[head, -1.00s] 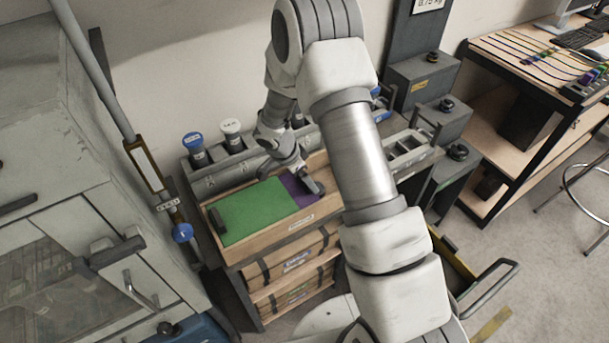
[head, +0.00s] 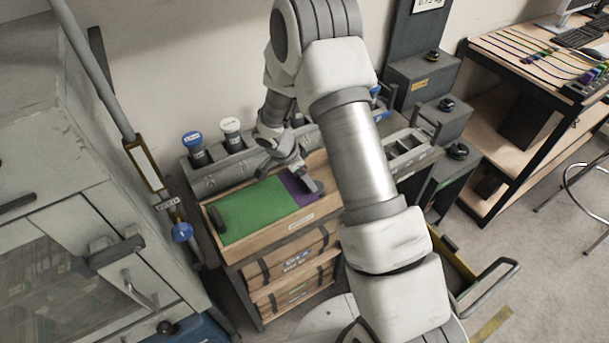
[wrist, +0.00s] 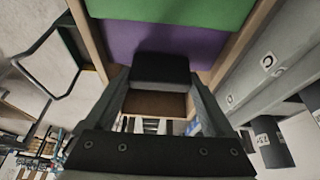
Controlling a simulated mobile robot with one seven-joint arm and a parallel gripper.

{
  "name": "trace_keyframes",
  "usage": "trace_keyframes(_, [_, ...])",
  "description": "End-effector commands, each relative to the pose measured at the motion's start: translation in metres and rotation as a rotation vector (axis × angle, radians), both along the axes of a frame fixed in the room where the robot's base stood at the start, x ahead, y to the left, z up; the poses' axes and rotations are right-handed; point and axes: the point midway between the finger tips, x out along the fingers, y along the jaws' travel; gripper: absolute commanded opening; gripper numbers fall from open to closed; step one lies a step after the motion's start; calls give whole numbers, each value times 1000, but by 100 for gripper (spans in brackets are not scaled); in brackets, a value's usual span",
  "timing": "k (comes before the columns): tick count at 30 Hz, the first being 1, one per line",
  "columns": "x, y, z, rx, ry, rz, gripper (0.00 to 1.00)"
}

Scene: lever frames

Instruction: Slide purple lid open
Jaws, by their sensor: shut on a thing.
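A wooden box (head: 295,225) on a stand has a green lid (head: 252,208) over its left and middle part. The purple lid (head: 297,189) lies at the green lid's right end, mostly hidden by my arm and gripper. In the wrist view, the purple lid (wrist: 150,44) shows below the green lid (wrist: 170,9), with a black block handle (wrist: 160,68) on it. My gripper (head: 312,190) is shut on this handle, with one finger on each side in the wrist view. A brown surface (wrist: 152,104) shows past the handle; its depth is unclear.
A grey cabinet (head: 60,200) stands at left. A metal tray (head: 408,148) and dark boxes lie right of the box. My arm hides the box's right end.

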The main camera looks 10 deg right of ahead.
Motion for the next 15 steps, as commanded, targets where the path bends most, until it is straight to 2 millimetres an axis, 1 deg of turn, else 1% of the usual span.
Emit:
trace_keyframes(4, [-4,18,-4,-1,-3,3,0])
trace_keyframes(9, [-10,36,-3,1,-2,3,0])
trace_keyframes(15, [-13,42,1,2,-1,1,0])
